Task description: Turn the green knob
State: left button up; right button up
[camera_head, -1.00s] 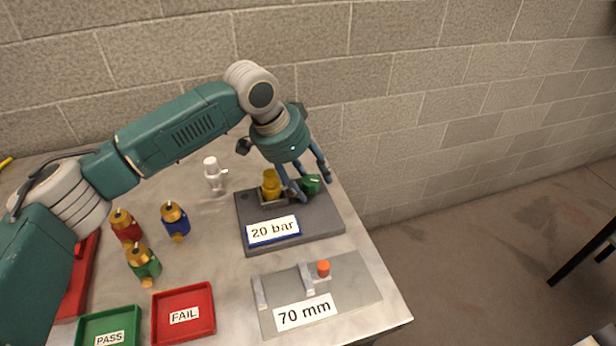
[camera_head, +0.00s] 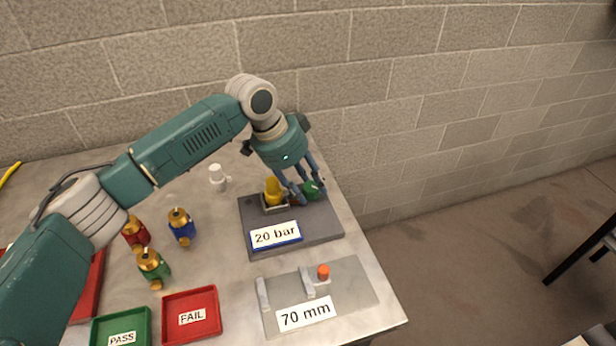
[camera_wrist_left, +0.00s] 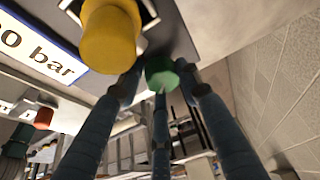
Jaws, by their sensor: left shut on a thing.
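The green knob (camera_head: 311,188) sits on the right part of the grey 20 bar test block (camera_head: 322,224), beside a yellow fitting (camera_head: 273,188). My left gripper (camera_head: 309,195) reaches down from above with its blue fingers shut around the green knob. In the left wrist view the green knob (camera_wrist_left: 162,75) shows between the fingertips, with the yellow fitting (camera_wrist_left: 108,38) to its left. The fingers partly hide the knob in the head view. My right gripper is not in view.
A grey 70 mm gauge plate (camera_head: 355,285) with an orange button (camera_head: 323,271) lies in front. Red, blue and green brass-topped valves, a white fitting (camera_head: 219,177), a green PASS tray (camera_head: 146,318) and a red FAIL tray (camera_head: 215,330) are to the left. A block wall stands behind.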

pick_arm(q)
jog(key=m, duration=0.1)
jog(key=m+p, duration=0.1)
jog(key=shift+w+d+r+m+g, duration=0.1)
jog(key=shift+w+r+m+g, duration=0.2)
jog(key=shift+w+r+g, duration=0.1)
jog(key=shift+f+m+g+p, duration=0.1)
jog(key=shift+m+g+p, duration=0.25)
jog(key=shift+m, duration=0.55)
jog(key=shift+m+g, duration=0.25)
jog(key=shift+m, duration=0.35)
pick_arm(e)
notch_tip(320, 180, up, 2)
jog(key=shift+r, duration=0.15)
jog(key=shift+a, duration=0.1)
pick_arm(q)
jog(key=o, duration=1)
jog(key=shift+o, duration=0.2)
jog(key=shift+d+f, duration=0.1)
jog(key=shift+d, duration=0.05)
jog(key=shift+f, duration=0.1)
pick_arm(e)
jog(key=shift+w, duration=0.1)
pick_arm(q)
jog(key=shift+a, duration=0.2)
